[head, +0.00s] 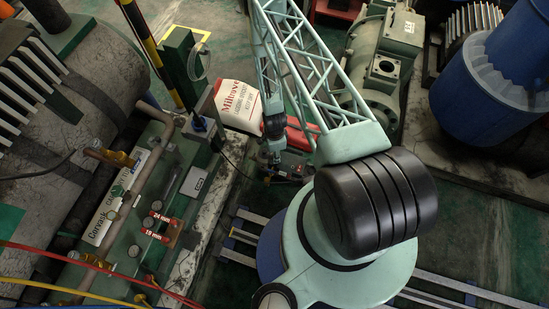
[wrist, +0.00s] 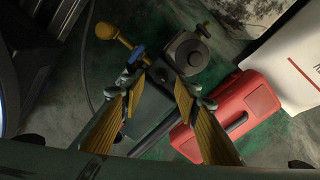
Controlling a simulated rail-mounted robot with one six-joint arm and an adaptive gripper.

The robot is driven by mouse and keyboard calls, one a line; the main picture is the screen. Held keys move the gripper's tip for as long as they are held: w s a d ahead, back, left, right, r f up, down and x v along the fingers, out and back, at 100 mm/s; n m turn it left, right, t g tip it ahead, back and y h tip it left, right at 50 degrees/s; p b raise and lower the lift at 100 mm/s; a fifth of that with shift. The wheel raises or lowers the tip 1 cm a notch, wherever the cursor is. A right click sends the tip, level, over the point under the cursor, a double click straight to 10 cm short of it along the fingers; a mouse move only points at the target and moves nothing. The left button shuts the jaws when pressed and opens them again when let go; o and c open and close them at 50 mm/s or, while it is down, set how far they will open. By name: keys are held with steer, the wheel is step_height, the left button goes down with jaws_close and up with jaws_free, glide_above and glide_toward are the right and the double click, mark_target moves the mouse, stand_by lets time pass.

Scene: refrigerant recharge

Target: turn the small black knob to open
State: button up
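In the wrist view, a dark grey device (wrist: 178,62) lies beyond my fingertips. It has a round top with a dark centre, and a small black knob-like part (wrist: 203,30) sticks out at its upper right. I cannot tell for certain which part is the small black knob. A blue lever (wrist: 137,54) and a brass fitting (wrist: 107,31) sit at its left. In the head view, my gripper (head: 273,155) points down beside the device, and the knob is too small to make out.
A blue barrel (head: 495,85) is at the upper right.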

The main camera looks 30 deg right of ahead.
steer(key=shift+f, duration=1.7)
steer(key=shift+c, duration=0.5)
steer(key=c, duration=0.7)
